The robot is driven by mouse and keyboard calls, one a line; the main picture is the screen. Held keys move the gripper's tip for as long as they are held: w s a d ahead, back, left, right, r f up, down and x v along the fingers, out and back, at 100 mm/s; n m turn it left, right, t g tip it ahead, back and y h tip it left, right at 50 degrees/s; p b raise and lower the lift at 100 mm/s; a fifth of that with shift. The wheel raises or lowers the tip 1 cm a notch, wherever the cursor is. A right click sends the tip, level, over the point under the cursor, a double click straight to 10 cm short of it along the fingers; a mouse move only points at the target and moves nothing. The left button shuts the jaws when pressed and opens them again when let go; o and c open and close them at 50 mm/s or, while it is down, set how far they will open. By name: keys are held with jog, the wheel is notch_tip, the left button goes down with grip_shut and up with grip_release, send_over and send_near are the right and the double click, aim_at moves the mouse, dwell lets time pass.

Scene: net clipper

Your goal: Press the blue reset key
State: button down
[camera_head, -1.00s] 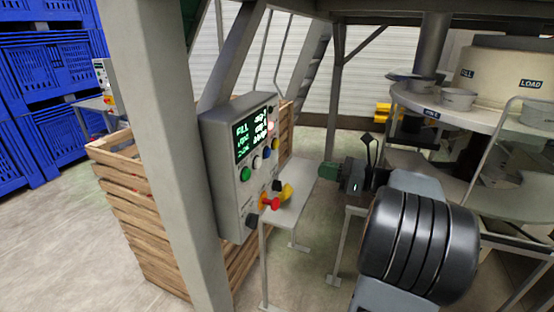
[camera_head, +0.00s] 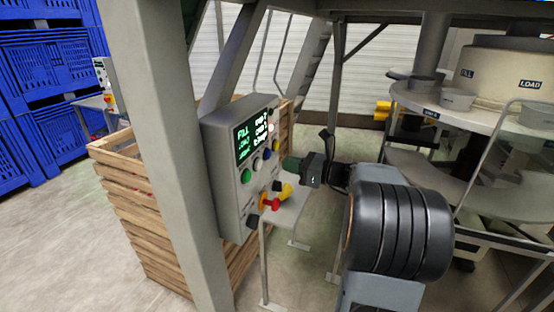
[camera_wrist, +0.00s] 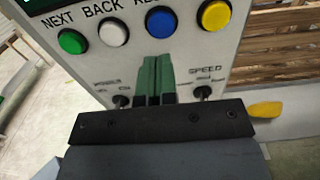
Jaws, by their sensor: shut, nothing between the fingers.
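The blue reset key (camera_wrist: 160,22) is a round button on the grey control panel (camera_head: 228,170), third in a row after the green key (camera_wrist: 72,41) and the white key (camera_wrist: 114,32), with a yellow key (camera_wrist: 215,16) to its right. In the head view the blue key (camera_head: 267,153) shows on the panel's face. My gripper (camera_head: 291,163) has green fingers, shut and empty, in front of the panel and apart from it. In the wrist view the fingertips (camera_wrist: 156,62) appear below the blue key, which is uncovered.
A red emergency knob (camera_head: 274,204) and a yellow object (camera_head: 287,191) are low by the panel. A grey post (camera_head: 165,150) stands left of it. A wooden crate (camera_head: 150,220) is behind. A round machine table (camera_head: 470,125) is at right.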

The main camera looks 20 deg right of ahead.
jog(key=shift+p+x, duration=0.4)
jog(key=shift+x, duration=1.65)
jog(key=shift+w+a+r, duration=0.15)
jog(key=shift+w+a, duration=0.25)
jog(key=shift+d, duration=0.1)
jog(key=b, duration=0.1)
send_near(269, 158)
jog(key=v, duration=0.5)
jog(key=shift+s+d, duration=0.25)
